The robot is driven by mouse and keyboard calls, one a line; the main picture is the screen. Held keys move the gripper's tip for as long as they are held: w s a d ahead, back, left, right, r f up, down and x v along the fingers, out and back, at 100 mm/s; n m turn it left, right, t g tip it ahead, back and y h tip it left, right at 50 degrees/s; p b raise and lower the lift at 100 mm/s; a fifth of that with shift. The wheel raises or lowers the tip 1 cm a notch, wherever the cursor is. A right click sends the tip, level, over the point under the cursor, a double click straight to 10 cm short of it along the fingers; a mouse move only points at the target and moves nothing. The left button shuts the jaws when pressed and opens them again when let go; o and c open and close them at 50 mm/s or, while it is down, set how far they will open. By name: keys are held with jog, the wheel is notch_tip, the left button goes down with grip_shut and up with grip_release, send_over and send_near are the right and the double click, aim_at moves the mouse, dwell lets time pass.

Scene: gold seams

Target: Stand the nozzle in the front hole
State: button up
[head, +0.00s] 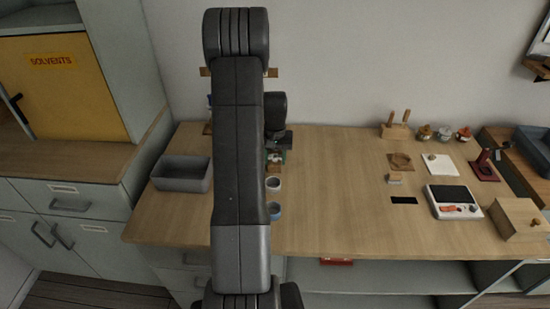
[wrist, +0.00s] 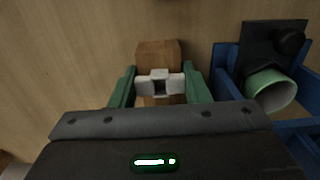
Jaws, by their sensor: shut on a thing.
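My gripper (wrist: 160,87) has green fingers with pale pads in the wrist view. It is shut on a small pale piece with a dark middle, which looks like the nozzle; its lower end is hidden. A brown wooden block (wrist: 158,52) shows just beyond and below the pads. I cannot tell whether the nozzle touches it, and no front hole shows clearly. In the head view my arm covers much of the workspace, and my gripper (head: 274,160) is over the left part of the bench.
A blue rack (wrist: 228,82) holding a dark part and a green cylinder (wrist: 271,92) stands close to the right of my gripper. A grey bin (head: 182,175) is at left. Two small cups (head: 273,184) (head: 275,210) stand in front.

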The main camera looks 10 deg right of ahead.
dwell(0.3)
jog(key=o, duration=0.8)
jog(key=shift+o, duration=0.2)
jog(key=shift+r+p, duration=1.5)
jog(key=shift+r, duration=1)
notch_tip(320, 180, up, 14)
jog(key=b, duration=0.1)
jog(key=shift+f, duration=0.2)
